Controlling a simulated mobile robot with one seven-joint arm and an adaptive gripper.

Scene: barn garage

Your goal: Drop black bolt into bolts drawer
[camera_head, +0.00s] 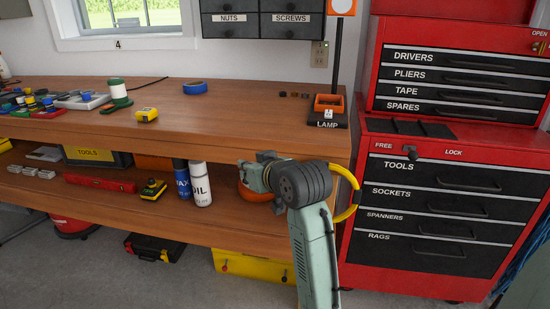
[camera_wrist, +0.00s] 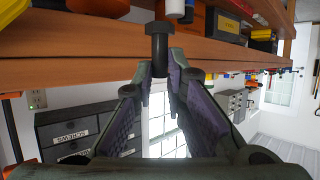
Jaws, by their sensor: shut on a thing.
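The black bolt (camera_wrist: 158,45) is pinched between the fingertips of my gripper (camera_wrist: 160,78) in the wrist view, its wide head beyond the tips. In the head view my gripper (camera_head: 252,178) is at the front edge of the workbench, beside the lower shelf; its fingers and the bolt are not clear there. The dark wall drawer cabinet (camera_head: 262,26) hangs above the bench, with closed drawers labelled NUTS and SCREWS. It also shows in the wrist view (camera_wrist: 85,130), turned over. No label reading bolts is legible in either view.
The wooden workbench (camera_head: 230,120) carries a lamp (camera_head: 330,110), blue tape (camera_head: 195,87), a yellow tape measure (camera_head: 146,115) and clutter at left. An oil can (camera_head: 200,185) stands on the lower shelf. A red tool chest (camera_head: 440,215) is at right. The bench middle is clear.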

